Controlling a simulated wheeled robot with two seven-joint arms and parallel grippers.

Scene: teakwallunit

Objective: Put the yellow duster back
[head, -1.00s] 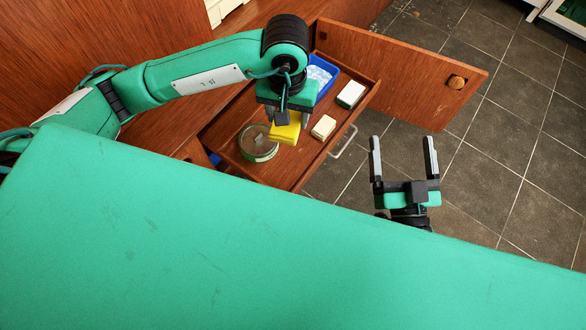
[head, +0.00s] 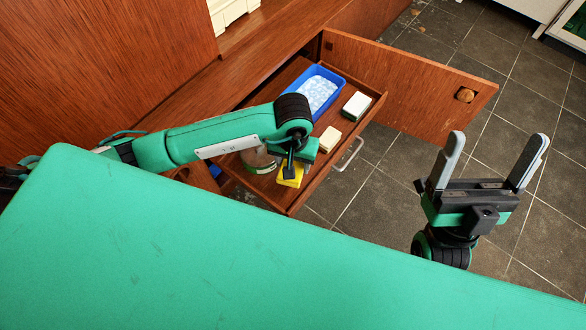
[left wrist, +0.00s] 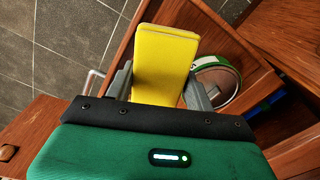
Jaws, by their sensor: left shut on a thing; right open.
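The yellow duster (head: 291,174) is a flat folded yellow piece, in or just over the front of the open drawer (head: 297,201). In the left wrist view the duster (left wrist: 166,62) stands between the two fingers of my left gripper (left wrist: 160,88), which is shut on it. I cannot tell whether the duster touches the drawer floor. In the head view my left arm hides part of the duster and most of the left gripper. My right gripper (head: 487,164) is open and empty, to the right of the drawer over the tiled floor.
The drawer also holds a round tin (head: 259,160), a blue tray (head: 318,89), a cream block (head: 330,139) and a white-topped green block (head: 356,106). An open wooden door (head: 410,88) stands behind the drawer. A metal handle (head: 349,155) sticks out from the drawer front.

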